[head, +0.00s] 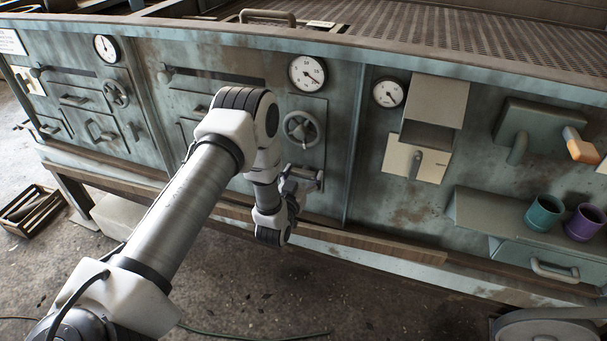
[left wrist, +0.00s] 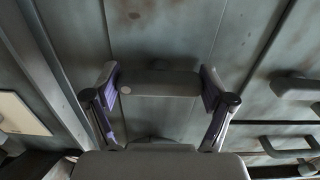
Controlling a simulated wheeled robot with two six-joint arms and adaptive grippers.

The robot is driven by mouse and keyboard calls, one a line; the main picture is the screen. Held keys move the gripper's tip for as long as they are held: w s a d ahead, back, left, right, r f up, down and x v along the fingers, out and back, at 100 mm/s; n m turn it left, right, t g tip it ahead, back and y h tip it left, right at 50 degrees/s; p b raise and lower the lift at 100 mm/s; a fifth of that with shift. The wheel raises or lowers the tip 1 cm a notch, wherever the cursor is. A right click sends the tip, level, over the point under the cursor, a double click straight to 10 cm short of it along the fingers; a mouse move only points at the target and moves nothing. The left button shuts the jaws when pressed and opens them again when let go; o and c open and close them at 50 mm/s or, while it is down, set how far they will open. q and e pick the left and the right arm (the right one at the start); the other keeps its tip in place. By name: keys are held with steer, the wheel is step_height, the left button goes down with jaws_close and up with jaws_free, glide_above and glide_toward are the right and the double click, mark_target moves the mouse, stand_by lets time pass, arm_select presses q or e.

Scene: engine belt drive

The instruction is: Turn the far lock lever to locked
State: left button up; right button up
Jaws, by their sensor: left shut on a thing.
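My left gripper (head: 300,182) is at the panel front, below a round handwheel (head: 301,129). In the left wrist view its two fingers (left wrist: 160,84) stand at either end of a short dark grey lever bar (left wrist: 158,83), which lies between them, level across the picture. The gripper is shut on this bar. The lever's mount is mostly hidden. In the head view my own arm and wrist cover much of this part of the panel. I cannot read a locked or unlocked mark. My right gripper is not in view.
A beige plate with a lever (head: 416,163) is to the right of the gripper. Further right, a teal mug (head: 543,213) and a purple mug (head: 585,222) stand on a ledge. A drawer handle (left wrist: 290,146) shows in the left wrist view. A wooden crate (head: 32,210) is on the floor.

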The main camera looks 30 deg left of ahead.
arm_select(q)
steer(key=n+b, duration=0.2)
steer(key=n, duration=0.2)
steer(key=shift+f+n+b, duration=0.1)
steer(key=shift+n+b, duration=0.2)
steer(key=n+b, duration=0.2)
steer(key=n, duration=0.2)
steer(key=shift+n+b, duration=0.3)
steer(key=shift+b, duration=0.1)
steer(key=n+b, duration=0.3)
steer(key=n, duration=0.1)
steer(key=shift+n+b, duration=1.45)
steer(key=shift+n, duration=0.65)
steer(key=o, duration=1)
